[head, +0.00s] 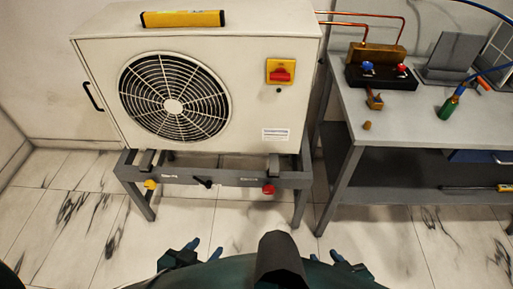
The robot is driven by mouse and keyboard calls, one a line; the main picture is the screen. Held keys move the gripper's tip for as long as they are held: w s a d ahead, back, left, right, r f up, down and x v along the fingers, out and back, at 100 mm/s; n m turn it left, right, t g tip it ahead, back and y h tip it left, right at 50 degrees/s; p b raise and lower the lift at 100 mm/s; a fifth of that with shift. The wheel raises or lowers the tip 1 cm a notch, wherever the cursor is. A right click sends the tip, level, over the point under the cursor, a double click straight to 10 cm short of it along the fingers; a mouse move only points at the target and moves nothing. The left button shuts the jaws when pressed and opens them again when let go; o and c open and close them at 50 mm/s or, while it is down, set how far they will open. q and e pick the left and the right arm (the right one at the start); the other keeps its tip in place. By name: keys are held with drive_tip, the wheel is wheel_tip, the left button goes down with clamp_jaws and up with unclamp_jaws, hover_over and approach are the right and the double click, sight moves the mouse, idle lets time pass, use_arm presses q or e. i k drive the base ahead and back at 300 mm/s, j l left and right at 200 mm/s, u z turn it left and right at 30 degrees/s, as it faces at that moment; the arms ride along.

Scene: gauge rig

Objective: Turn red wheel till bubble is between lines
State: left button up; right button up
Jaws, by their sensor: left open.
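The red wheel (268,189) is a small knob on the right part of the front beam of the grey stand (230,180). A yellow spirit level (183,18) lies on top of the white fan unit (290,70); its bubble and lines are too small to read. My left gripper (204,249) is open and empty, low in the head view, below and left of the red wheel. My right gripper (324,256) is low in the view, below and right of the wheel; its fingertips look apart with nothing between them. Neither gripper touches the wheel.
A yellow knob (150,184) and a black handle (205,182) are on the same beam. A red switch on a yellow plate (280,71) is on the unit. The grey workbench (400,115) at right holds a valve block (382,77). Floor before the stand is clear.

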sight(267, 189)
drive_tip(key=i+j, duration=0.4)
drive_tip(key=j, duration=0.15)
drive_tip(key=i+j, duration=0.4)
drive_tip(key=j, duration=0.15)
drive_tip(key=u, duration=0.05)
